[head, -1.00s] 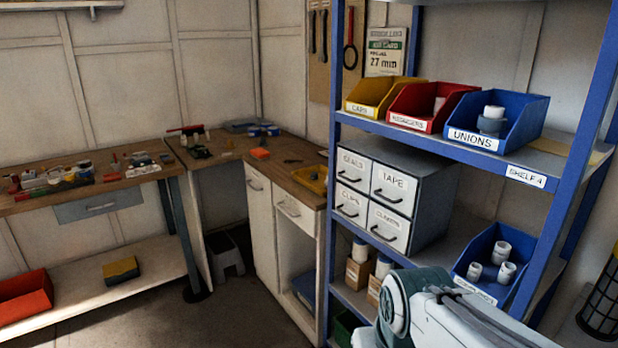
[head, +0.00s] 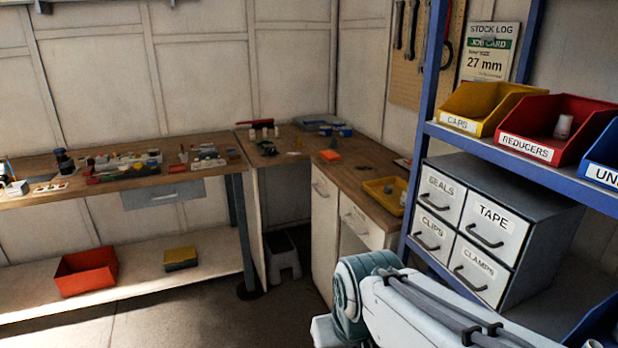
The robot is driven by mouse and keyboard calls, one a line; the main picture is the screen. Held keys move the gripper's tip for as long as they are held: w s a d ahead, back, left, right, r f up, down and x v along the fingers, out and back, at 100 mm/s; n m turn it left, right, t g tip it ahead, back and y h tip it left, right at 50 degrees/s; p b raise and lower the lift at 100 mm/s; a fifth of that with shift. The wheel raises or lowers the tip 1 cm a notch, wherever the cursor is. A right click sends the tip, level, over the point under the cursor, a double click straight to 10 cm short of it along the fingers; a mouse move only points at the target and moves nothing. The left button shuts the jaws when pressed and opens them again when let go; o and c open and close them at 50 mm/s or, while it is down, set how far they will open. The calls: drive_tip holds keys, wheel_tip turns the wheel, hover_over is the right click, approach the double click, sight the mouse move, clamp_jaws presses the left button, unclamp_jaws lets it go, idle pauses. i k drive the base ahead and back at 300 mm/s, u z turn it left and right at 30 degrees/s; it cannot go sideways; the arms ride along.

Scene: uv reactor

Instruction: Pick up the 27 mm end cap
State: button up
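No end cap can be made out for certain in the head view. A yellow bin labelled CAPS (head: 487,107) stands on the blue shelf at the right; I cannot see any caps inside it. A job card reading 27 mm (head: 488,55) hangs on the wall behind it. Small pale pieces (head: 265,131) stand at the back corner of the workbench (head: 350,182); they are too small to identify. My arm shows at the lower right, but my gripper is out of view.
A red REDUCERS bin (head: 545,130) holds a white fitting. A grey drawer cabinet (head: 540,225) sits on the shelf below. A yellow tray (head: 383,196) lies on the bench near the shelf post. A red bin (head: 86,272) is on the low shelf. Floor at centre-left is clear.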

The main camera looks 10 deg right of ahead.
sight(388, 188)
drive_tip(key=u, duration=0.35)
drive_tip(key=i, duration=1.6)
drive_tip(key=z, duration=0.85)
drive_tip(key=i, duration=1.05)
drive_tip(key=z, duration=0.6)
